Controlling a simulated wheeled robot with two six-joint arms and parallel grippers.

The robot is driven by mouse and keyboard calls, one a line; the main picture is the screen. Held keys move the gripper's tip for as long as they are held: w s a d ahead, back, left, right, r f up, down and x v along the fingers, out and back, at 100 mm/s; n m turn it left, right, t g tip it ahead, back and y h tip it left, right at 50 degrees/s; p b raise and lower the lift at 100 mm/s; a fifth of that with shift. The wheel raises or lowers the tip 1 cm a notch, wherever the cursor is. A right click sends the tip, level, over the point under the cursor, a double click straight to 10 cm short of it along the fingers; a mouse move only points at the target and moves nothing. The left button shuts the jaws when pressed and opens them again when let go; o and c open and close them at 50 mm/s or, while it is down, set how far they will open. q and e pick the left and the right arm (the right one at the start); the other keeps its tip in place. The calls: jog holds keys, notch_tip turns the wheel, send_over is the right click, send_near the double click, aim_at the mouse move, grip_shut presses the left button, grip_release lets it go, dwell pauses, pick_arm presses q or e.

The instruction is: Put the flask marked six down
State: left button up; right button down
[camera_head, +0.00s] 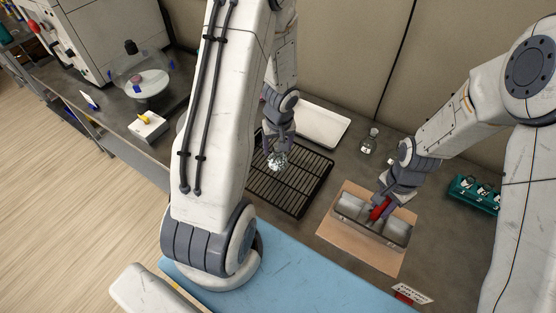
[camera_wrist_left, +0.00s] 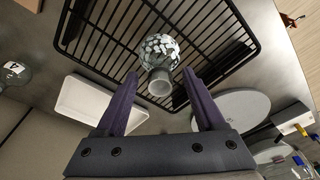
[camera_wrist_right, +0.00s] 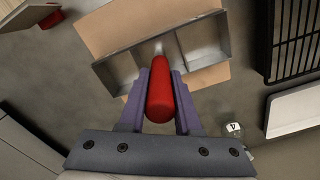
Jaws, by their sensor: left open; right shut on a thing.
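A round glass flask with a mottled, shiny surface (camera_head: 278,161) is at the black wire rack (camera_head: 291,190). In the left wrist view the flask (camera_wrist_left: 158,50) has its open neck toward me, and no number shows on it. My left gripper (camera_wrist_left: 160,76) is open, with its fingers spread either side of the neck and clear of it. I cannot tell whether the flask rests fully on the rack. My right gripper (camera_wrist_right: 160,80) is shut on a red cylindrical handle (camera_wrist_right: 160,97), over a grey metal divided tray (camera_head: 350,216).
A flask marked 4 (camera_head: 368,145) stands behind the divided tray. A white tray (camera_head: 322,125) lies behind the rack. A tan mat (camera_head: 336,243) lies under the divided tray. A green holder (camera_head: 473,196) is at the right. A blue mat (camera_head: 310,276) covers the front.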

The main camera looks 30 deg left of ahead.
pick_arm(q)
grip_shut()
jog(key=shift+r, duration=0.1)
